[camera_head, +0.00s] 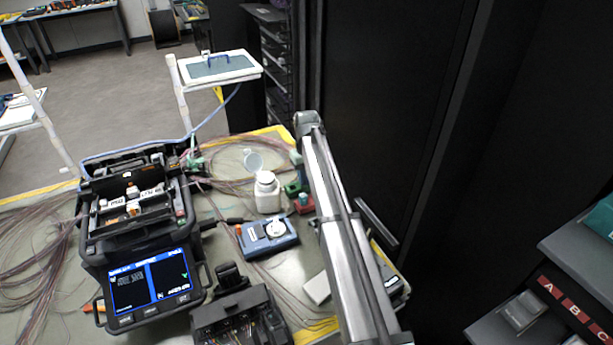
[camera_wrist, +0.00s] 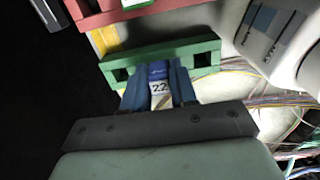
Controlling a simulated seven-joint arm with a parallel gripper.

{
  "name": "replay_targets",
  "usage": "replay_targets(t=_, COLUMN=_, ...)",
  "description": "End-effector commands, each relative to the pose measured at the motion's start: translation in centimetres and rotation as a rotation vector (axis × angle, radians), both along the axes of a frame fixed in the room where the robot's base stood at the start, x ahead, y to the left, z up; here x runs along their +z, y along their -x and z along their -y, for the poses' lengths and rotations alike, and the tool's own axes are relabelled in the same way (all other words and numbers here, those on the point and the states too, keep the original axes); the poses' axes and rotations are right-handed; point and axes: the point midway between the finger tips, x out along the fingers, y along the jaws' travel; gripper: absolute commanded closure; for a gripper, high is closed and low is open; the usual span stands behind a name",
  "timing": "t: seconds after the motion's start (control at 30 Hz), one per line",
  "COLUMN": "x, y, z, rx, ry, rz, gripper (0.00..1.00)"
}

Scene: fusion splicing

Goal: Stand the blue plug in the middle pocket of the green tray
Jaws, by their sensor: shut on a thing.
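The green tray (camera_wrist: 190,49) crosses the upper middle of the wrist view, with one dark square pocket showing near each end. The blue plug (camera_wrist: 158,70), with a white label reading 22, is between the two fingers of my gripper (camera_wrist: 160,84). My gripper is shut on the plug and holds it at the middle of the tray, between the two visible pockets. The plug covers the middle pocket, so I cannot tell how deep it sits. In the head view the green tray (camera_head: 292,188) is partly hidden behind my arm, and my gripper is not clearly seen.
A red tray (camera_wrist: 92,17) lies just beyond the green one; in the head view it (camera_head: 304,208) is beside my arm. A white bottle (camera_head: 267,193), a blue device (camera_head: 267,239) and the splicer (camera_head: 140,245) stand to the left. Loose fibres cover the bench nearby.

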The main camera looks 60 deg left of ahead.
Motion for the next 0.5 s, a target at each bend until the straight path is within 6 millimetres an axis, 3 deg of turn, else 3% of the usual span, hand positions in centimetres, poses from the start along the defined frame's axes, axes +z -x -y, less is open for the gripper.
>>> replay_targets(t=0.33, x=0.01, y=0.00, z=0.00, rx=0.000, ry=0.000, rz=0.000, gripper=0.43)
replay_targets(t=0.5, x=0.01, y=0.00, z=0.00, rx=0.000, ry=0.000, rz=0.000, gripper=0.43)
